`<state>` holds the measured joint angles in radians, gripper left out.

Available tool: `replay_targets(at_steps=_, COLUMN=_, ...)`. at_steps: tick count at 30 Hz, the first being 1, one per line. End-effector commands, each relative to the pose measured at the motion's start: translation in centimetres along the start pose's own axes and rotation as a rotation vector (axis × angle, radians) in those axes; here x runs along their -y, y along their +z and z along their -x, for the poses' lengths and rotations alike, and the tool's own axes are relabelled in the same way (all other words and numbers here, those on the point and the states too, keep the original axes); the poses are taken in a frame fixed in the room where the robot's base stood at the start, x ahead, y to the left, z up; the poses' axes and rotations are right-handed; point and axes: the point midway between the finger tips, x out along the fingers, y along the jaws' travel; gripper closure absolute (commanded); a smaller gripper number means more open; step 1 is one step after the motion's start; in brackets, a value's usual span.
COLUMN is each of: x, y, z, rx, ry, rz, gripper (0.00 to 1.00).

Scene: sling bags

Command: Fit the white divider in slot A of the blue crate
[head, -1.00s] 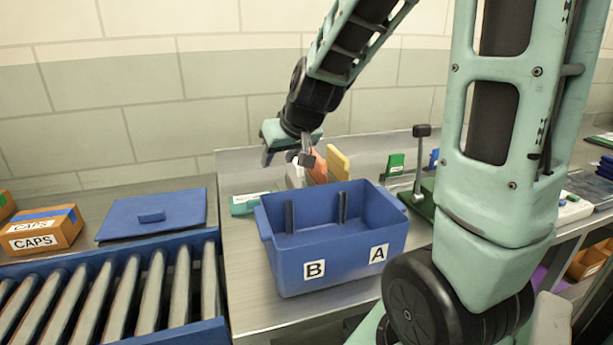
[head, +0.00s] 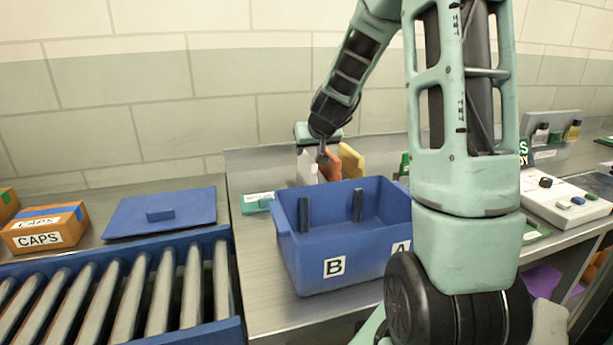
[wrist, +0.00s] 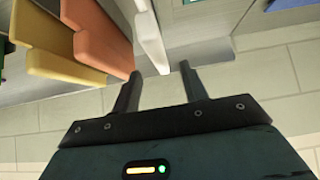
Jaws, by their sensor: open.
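The white divider (head: 306,167) stands behind the blue crate, left of an orange divider (head: 330,168) and a yellow one (head: 352,162). In the wrist view, the white divider (wrist: 150,35) lines up with the gap between my fingertips. My gripper (wrist: 160,72) is open, its fingers apart and holding nothing. In the head view, my gripper (head: 322,155) is at the dividers, partly hiding them. The blue crate (head: 338,240) is open on the bench. It has dark upright ribs inside. Label B is at its front left; label A, at right, is partly covered by my arm.
A blue lid (head: 160,213) lies left of the crate, behind a roller conveyor (head: 120,290). An orange CAPS box (head: 45,228) is at far left. A teal labelled item (head: 258,202) lies by the crate. A white control panel (head: 568,200) is at right.

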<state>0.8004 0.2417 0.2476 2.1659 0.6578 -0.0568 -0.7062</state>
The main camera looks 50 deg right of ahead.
Motion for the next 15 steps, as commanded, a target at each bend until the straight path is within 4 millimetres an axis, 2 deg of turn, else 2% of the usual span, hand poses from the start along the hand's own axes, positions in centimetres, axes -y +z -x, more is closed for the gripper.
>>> replay_targets(at_steps=5, x=-0.1, y=0.0, z=-0.9, rx=0.001, ry=0.001, rz=-0.002, gripper=0.56)
replay_targets(at_steps=15, x=-0.1, y=-0.1, z=-5.1, rx=0.002, ry=-0.001, rz=-0.002, gripper=0.56)
